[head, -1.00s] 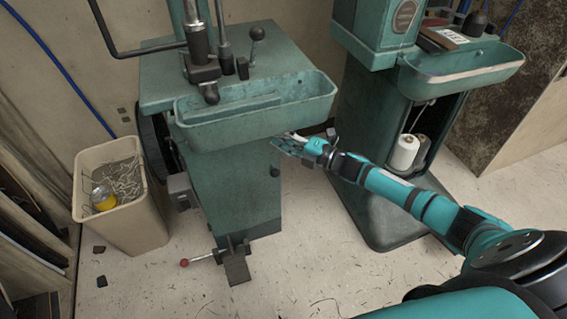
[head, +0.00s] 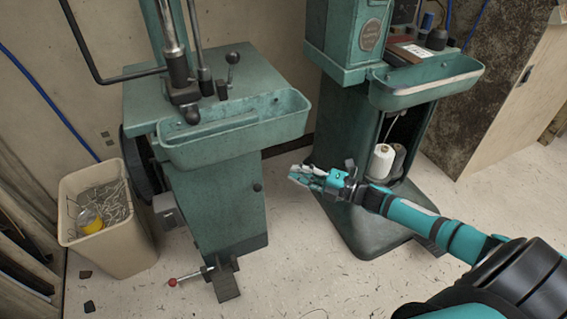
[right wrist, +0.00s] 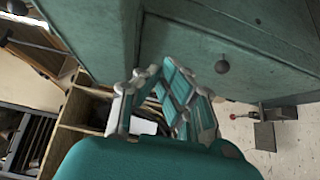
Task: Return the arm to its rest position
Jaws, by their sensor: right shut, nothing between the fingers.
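My right arm comes in from the lower right of the head view, in teal and black. Its gripper (head: 306,177) is shut and empty, in the air in front of the gap between the two green machines. In the right wrist view the gripper fingers (right wrist: 158,84) come together in front of the left machine's green body (right wrist: 236,58). I cannot tell from the frames whether they touch anything there, but a gap of floor shows around the gripper in the head view. My left gripper is not in view.
The left green machine (head: 225,200) has a tray (head: 238,135) and a red-tipped pedal lever (head: 190,276). The right machine (head: 345,125) holds white thread (head: 381,162). A beige bin (head: 125,245) with scraps stands at left.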

